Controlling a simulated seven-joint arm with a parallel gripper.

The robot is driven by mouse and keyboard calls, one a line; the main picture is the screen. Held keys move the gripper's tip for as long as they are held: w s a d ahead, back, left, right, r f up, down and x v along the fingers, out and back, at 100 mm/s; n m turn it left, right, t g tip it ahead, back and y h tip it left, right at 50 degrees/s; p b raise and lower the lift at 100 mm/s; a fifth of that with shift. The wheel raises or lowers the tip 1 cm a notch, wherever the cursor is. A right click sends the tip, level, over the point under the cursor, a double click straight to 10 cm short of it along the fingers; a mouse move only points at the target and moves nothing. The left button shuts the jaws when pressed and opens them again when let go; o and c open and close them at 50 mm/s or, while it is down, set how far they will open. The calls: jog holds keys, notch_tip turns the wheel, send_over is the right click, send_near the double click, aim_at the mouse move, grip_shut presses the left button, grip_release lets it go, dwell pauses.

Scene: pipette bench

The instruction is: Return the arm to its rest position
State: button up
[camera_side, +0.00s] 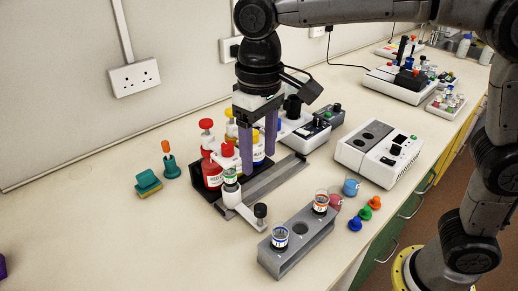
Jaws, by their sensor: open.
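My gripper (258,163) hangs from the arm at the upper middle, pointing down with its two purple fingers apart. It is open, and I see nothing clamped between the fingers. The fingers stand in front of the rack of capped bottles and partly hide it.
A grey block (291,258) with jars stands in front, near small coloured caps (366,213). A white two-well device (378,153) stands to the right. A green sponge (147,182) lies left. The left front bench is largely clear.

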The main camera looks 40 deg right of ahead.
jog(key=s+d+r+m+t, duration=0.1)
jog(key=s+d+r, duration=0.2)
jog(key=d, duration=0.3)
jog(key=s+d+r+m+t, duration=0.2)
jog(key=s+d+r, duration=0.15)
jog(key=d, duration=0.35)
jog(key=s+d+f+t, duration=0.1)
jog(key=s+d+f, duration=0.2)
jog(key=s+f, duration=0.2)
jog(key=s+d+f+n+t, duration=0.1)
jog(key=s+d+f, duration=0.2)
jog(key=s+f, duration=0.2)
jog(key=shift+s+t, duration=0.3)
jog(key=shift+s, duration=0.2)
